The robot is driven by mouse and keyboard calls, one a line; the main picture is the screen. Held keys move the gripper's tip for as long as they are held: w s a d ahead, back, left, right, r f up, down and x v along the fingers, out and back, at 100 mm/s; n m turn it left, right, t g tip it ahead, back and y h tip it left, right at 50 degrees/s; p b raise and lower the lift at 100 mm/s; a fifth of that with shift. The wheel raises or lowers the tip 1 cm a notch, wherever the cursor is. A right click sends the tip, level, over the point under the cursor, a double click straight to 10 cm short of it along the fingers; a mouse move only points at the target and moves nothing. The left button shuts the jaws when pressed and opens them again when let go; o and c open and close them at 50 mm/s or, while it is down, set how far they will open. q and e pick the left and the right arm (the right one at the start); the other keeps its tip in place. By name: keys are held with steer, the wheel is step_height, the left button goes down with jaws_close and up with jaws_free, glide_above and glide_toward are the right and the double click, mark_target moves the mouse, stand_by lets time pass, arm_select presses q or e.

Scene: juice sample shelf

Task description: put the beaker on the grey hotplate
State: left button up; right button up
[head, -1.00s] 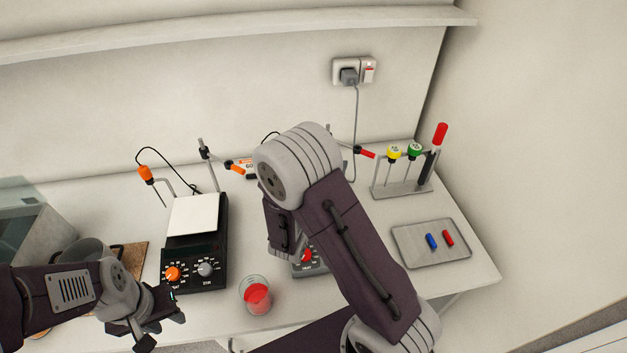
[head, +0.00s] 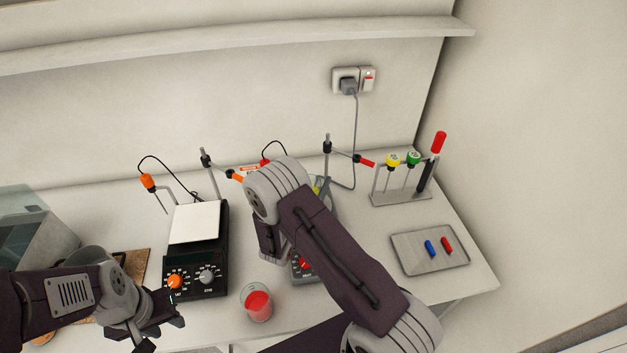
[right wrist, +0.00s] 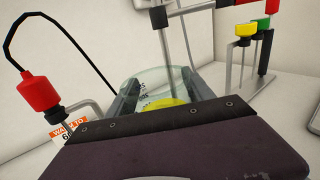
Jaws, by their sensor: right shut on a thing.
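My right gripper (right wrist: 160,92) is shut on a clear glass beaker with yellow liquid (right wrist: 166,104). In the head view my right arm hides this gripper; a little yellow shows behind the arm. The grey hotplate (head: 303,268) is mostly hidden by my right arm; its front with a red knob shows. I cannot tell whether the held beaker touches its plate. Another beaker with red liquid (head: 257,303) stands upright on the table. My left gripper (head: 163,322) is open and empty near the front left.
A black hotplate (head: 212,285) with a white top and orange knob stands left of the grey one. Stands with clamps rise behind. A tray (head: 405,262) with a blue and a red piece and a tool rack (head: 400,198) are at right. A low board lies at left.

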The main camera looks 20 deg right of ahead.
steer(key=shift+f, duration=0.1)
steer(key=o, duration=1.6)
steer(key=shift+o, duration=0.2)
steer(key=shift+r, duration=0.25)
steer(key=b+v, duration=0.3)
steer(key=v, duration=0.8)
steer(key=shift+f, duration=0.1)
steer(key=shift+s+a, duration=0.35)
steer(key=shift+s, duration=0.1)
